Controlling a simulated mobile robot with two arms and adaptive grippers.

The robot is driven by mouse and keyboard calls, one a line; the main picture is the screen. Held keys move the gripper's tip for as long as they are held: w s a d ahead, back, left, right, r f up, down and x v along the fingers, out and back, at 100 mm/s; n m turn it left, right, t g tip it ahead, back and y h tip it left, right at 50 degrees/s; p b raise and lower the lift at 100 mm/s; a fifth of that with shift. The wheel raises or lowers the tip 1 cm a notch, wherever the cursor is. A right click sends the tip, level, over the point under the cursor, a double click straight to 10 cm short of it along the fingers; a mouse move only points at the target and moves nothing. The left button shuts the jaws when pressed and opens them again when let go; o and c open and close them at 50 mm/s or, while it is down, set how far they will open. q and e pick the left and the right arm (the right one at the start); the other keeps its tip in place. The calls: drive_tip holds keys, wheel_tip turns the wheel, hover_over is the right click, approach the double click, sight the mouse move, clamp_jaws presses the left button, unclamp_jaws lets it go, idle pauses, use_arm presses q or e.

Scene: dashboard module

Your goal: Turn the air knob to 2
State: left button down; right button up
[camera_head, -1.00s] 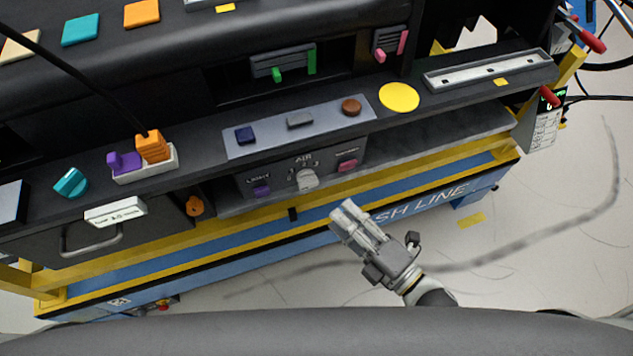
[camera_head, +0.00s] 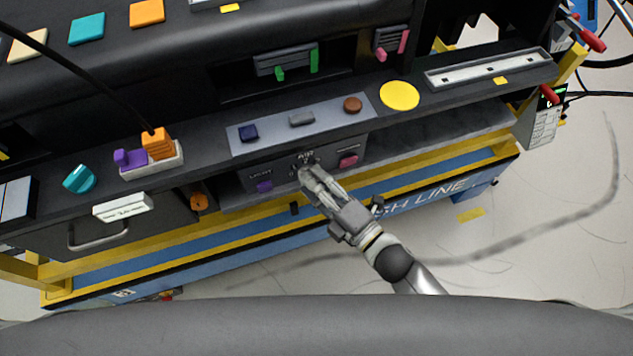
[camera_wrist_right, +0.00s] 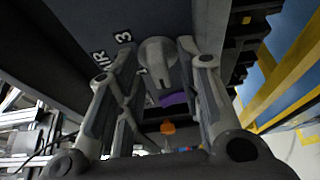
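The air knob is a light grey round knob (camera_wrist_right: 158,55) on the dark panel under the dashboard ledge. In the right wrist view it sits between my two fingers, with a gap visible on each side. Labels "AIR" and "3" show next to it; the other numbers are hard to read. My right gripper (camera_head: 309,175) is at the knob in the head view and covers most of it. It also shows in the right wrist view (camera_wrist_right: 160,70), with its fingers apart around the knob. My left gripper is not in view.
The ledge above holds a grey strip (camera_head: 275,142) with several buttons. A yellow and blue frame runs below the panel.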

clamp_jaws()
drive_tip(key=shift+f, duration=0.1)
drive_tip(key=m+t+h+b, duration=0.1)
drive_tip(key=m+t+b, duration=0.1)
drive_tip(key=m, duration=0.5)
drive_tip(key=m+t+h+b, duration=0.2)
drive_tip(key=m+t, duration=0.1)
drive_tip(key=m, duration=0.4)
drive_tip(key=m+t+h+b, duration=0.1)
drive_tip(key=m+t+b, duration=0.1)
drive_tip(key=m, duration=0.6)
drive_tip(key=shift+s+a+f+t+h+b, duration=0.1)
drive_tip(key=shift+a+f+t+h+b, duration=0.25)
drive_tip(key=shift+b, duration=0.2)
drive_tip(key=shift+m, duration=0.3)
